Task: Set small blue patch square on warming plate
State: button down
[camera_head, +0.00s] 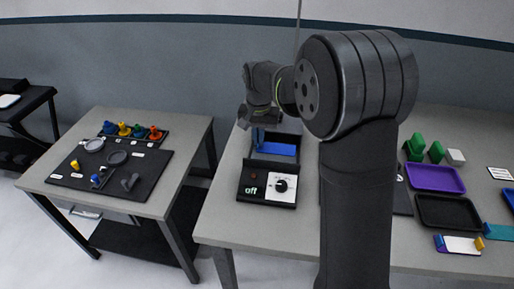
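The warming plate (249,162) is a dark unit on the near left part of the right table, with a display reading "off" and a white dial panel in front. A flat blue piece (281,149), which looks like the small blue patch, shows on or just above the plate's surface. My gripper (258,133) points down at the plate's back left. A narrow blue strip shows at its fingertips, left of the flat blue piece; I cannot tell whether it is part of the patch. The fingers are too small to tell open from shut.
My own arm hides the table's middle. To the right are a purple tray (434,178), a black tray (449,212), green blocks (415,147) and a white card (461,245) with coloured ends. A separate left table holds a black mat (75,175) with small tools.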

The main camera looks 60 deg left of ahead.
jog(key=shift+s+a+f, duration=0.25)
jog(key=shift+f, duration=1.95)
jog(key=c, duration=1.6)
grip_release()
jog(key=shift+f, duration=0.15)
jog(key=shift+c, duration=0.2)
notch_tip(320, 180, up, 12)
jog(key=shift+r, duration=0.2)
send_over(257, 157)
jog(key=shift+s+f, duration=0.1)
jog(key=shift+f, duration=4.15)
